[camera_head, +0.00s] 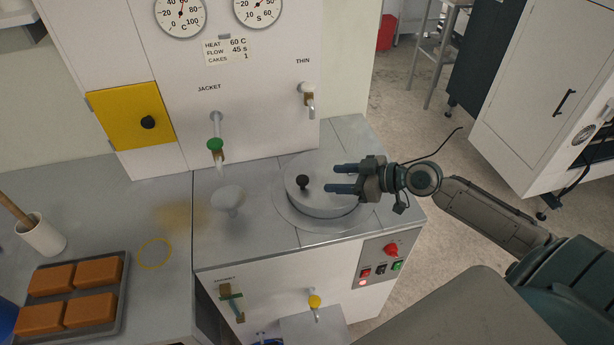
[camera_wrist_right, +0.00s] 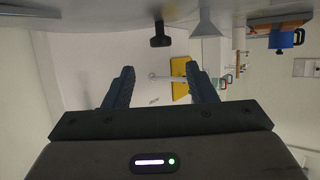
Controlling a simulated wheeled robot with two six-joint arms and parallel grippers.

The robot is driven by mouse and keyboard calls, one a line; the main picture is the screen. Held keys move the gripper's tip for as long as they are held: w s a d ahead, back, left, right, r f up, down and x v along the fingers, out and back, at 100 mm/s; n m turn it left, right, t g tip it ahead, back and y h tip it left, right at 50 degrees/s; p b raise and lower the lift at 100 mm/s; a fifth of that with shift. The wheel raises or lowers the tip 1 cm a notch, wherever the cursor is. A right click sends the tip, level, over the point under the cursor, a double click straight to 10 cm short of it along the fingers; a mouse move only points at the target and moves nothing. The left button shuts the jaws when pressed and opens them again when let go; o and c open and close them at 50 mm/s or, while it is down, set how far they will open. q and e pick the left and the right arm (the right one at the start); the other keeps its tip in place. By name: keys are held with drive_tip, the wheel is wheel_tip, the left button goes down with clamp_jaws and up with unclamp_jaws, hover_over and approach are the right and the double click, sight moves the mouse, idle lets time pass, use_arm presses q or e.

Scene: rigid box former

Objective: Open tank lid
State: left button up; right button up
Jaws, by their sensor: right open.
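The tank lid (camera_head: 318,197) is a round grey metal disc with a small black knob (camera_head: 303,181) on top. It sits flat on the steel counter inside a round rim and looks closed. My right gripper (camera_head: 345,178) comes in from the right over the lid, its two dark fingers pointing left toward the knob. The fingers are apart and empty, with the knob a little beyond their tips. In the right wrist view the black knob (camera_wrist_right: 160,36) shows ahead, between and beyond the open fingers (camera_wrist_right: 160,85). My left gripper is not in view.
A funnel (camera_head: 228,198) stands left of the lid. The jacket tap with green knob (camera_head: 215,145) and the thin tap (camera_head: 308,97) stick out from the back panel. A tray of brown cakes (camera_head: 122,310) lies at left. A control panel (camera_head: 382,261) is on the front.

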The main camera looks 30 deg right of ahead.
sight(303, 179)
drive_tip(key=x, duration=0.2)
drive_tip(key=shift+w+a+r, duration=0.1)
drive_tip(key=shift+w+a, duration=0.2)
drive_tip(key=shift+w+a+p, duration=0.25)
drive_tip(key=shift+p, duration=0.1)
drive_tip(key=shift+w+a+f+p, duration=0.25)
drive_tip(key=shift+w+f+p, duration=0.05)
drive_tip(key=shift+w+f, duration=0.1)
drive_tip(key=p+x, duration=0.1)
drive_tip(key=x, duration=0.2)
drive_tip(key=shift+w+a+f, duration=0.15)
drive_tip(key=shift+w+a, duration=0.1)
drive_tip(key=shift+a, duration=0.05)
drive_tip(key=shift+w+a+f, duration=0.25)
drive_tip(key=shift+c, duration=0.2)
clamp_jaws()
